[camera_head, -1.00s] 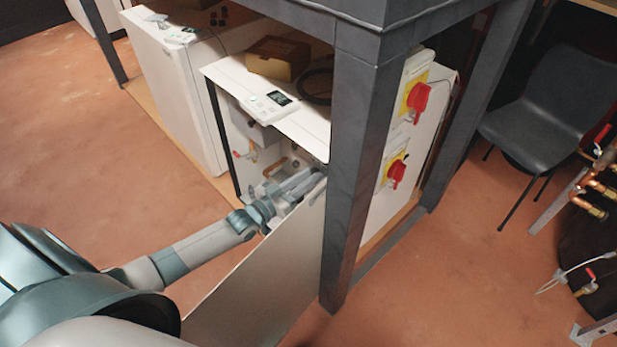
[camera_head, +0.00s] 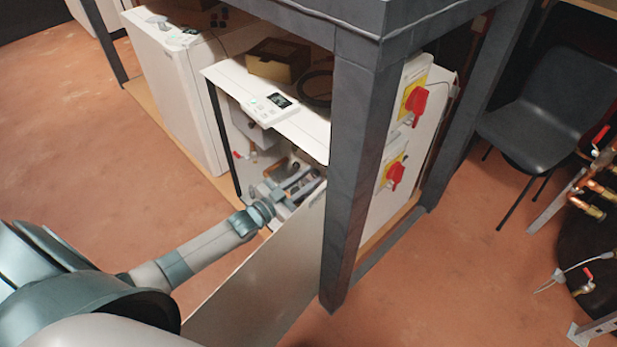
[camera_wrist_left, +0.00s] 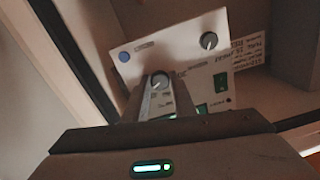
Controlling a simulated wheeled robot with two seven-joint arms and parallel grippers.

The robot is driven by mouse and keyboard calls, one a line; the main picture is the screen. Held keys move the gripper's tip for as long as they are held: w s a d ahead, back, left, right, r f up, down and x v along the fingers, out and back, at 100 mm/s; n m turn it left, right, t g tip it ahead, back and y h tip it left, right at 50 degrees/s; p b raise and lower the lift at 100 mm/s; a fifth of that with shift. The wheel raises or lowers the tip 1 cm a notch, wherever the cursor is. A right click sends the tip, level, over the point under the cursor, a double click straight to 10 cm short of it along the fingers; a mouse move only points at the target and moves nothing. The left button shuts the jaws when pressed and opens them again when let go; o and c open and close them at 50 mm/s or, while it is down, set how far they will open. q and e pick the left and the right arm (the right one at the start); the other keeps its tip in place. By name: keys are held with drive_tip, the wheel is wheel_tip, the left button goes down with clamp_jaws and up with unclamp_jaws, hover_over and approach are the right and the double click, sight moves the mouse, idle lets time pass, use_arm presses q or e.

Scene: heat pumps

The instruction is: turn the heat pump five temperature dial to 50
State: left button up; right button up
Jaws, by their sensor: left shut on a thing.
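The open heat pump (camera_head: 222,75) stands under the grey frame, with its front panel (camera_head: 262,290) swung out. My left gripper (camera_head: 308,183) reaches inside it, partly hidden by the panel's edge and the shade. In the left wrist view a tilted white control panel (camera_wrist_left: 187,58) carries a grey dial (camera_wrist_left: 208,41) at the upper right and a second grey dial (camera_wrist_left: 159,80) lower left. My left gripper (camera_wrist_left: 160,92) is shut on this lower dial. The small print is too blurred to tell the dial's setting. My right gripper is in no view.
A grey post (camera_head: 355,170) stands close to the right of my left gripper. Red rotary switches (camera_head: 415,98) on yellow plates are beyond it. A cardboard box (camera_head: 278,60) and a white controller (camera_head: 270,107) lie on top. The floor at left is clear.

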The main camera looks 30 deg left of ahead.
use_arm(q)
drive_tip(key=shift+m, duration=1.3)
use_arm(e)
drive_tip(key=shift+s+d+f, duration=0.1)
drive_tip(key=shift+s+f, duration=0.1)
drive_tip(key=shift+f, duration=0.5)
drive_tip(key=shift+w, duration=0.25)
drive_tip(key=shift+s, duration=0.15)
use_arm(q)
drive_tip(key=o, duration=1.1)
drive_tip(key=shift+c, duration=0.2)
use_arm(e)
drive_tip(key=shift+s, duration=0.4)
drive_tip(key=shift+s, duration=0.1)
